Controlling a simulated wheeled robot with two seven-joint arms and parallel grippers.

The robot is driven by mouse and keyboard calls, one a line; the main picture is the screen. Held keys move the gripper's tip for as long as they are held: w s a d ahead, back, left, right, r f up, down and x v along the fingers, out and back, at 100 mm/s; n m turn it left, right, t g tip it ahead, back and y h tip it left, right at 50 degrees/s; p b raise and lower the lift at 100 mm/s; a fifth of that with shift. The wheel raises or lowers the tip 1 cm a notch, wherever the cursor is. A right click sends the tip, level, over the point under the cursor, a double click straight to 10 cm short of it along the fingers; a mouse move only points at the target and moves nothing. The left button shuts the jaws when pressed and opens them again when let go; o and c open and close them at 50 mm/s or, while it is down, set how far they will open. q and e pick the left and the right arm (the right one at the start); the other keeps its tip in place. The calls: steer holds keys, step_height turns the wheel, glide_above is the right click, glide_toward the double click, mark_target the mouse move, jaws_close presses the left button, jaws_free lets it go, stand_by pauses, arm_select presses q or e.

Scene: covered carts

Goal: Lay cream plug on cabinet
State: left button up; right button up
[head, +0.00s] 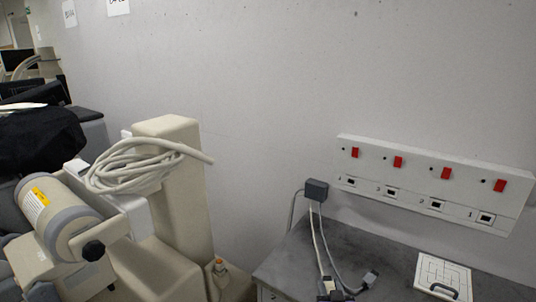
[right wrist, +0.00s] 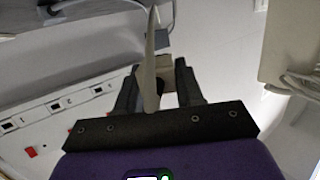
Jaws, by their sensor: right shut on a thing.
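My right gripper (head: 328,288) shows only as dark fingertips at the bottom edge of the head view, over the front of the cabinet. In the right wrist view (right wrist: 157,84) its black fingers are shut on the cream plug (right wrist: 150,66), and a pale cable runs from it. In the head view the pale cable hangs from a grey box (head: 316,190) down to the fingertips; the plug is hardly visible there. The cabinet (head: 295,252) has a dark grey top against the wall. I cannot tell whether the plug touches it. My left gripper is not in view.
A dark grey plug (head: 368,280) on a grey cable lies near the gripper. A white handled panel (head: 442,274) lies on the cabinet's right. A white socket strip (head: 430,180) with red switches is on the wall. A cream cart (head: 180,190) with coiled cable stands left.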

mark_target(324, 279)
steer(key=shift+s, duration=0.2)
steer(key=shift+w, duration=0.1)
steer(key=shift+w+a+r+m+h, duration=0.1)
steer(key=shift+w+r+m+h, duration=0.1)
steer(key=shift+w+m+h, duration=0.4)
steer(key=shift+w+r+m+h, duration=0.15)
steer(key=shift+w+m+h, duration=0.15)
steer(key=shift+w+h, duration=0.35)
steer(key=shift+w+a+r+m+g+h, duration=0.15)
steer(key=shift+m+g+h, duration=0.25)
steer(key=shift+m+h, duration=0.5)
steer(key=shift+w+a+m+h, duration=0.1)
steer(key=shift+a+m+h, duration=0.15)
steer(key=shift+h, duration=0.5)
steer(key=shift+d, duration=0.1)
step_height(324, 279, down, 10)
steer(key=b, duration=0.3)
steer(key=shift+r, duration=0.1)
